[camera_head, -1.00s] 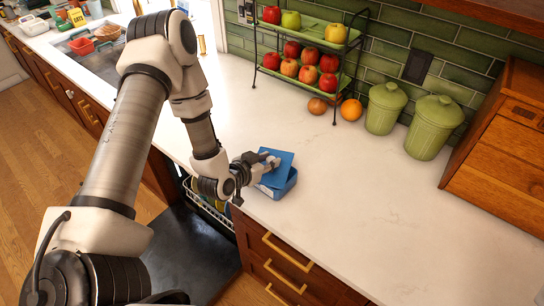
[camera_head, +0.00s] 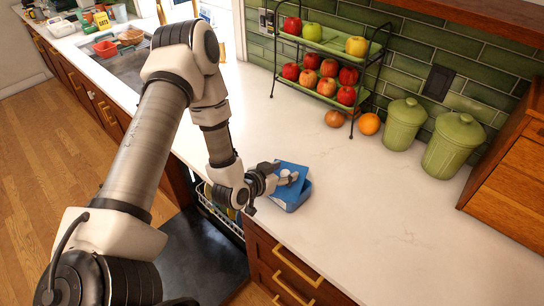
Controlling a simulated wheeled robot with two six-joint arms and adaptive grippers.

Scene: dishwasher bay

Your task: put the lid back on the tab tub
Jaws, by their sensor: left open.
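The tab tub (camera_head: 297,201) is a small blue box on the white counter, near its front edge. A flat blue lid (camera_head: 292,170) shows tilted at the tub, above and behind my fingers. I cannot tell whether it touches the rim. My left gripper (camera_head: 287,179) is open at the tub's left side, its fingers reaching across the tub's top in front of the lid. It hides part of the tub's opening and of the lid's lower edge. Small pale spots show by the fingertips, too small to tell apart. My right gripper is not in view.
A two-tier fruit rack (camera_head: 330,45) stands at the back, with an orange (camera_head: 369,123) beside it. Green canisters (camera_head: 404,125) and a wooden cabinet (camera_head: 510,165) stand to the right. An open dishwasher (camera_head: 222,212) lies below the counter's front edge. The counter right of the tub is clear.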

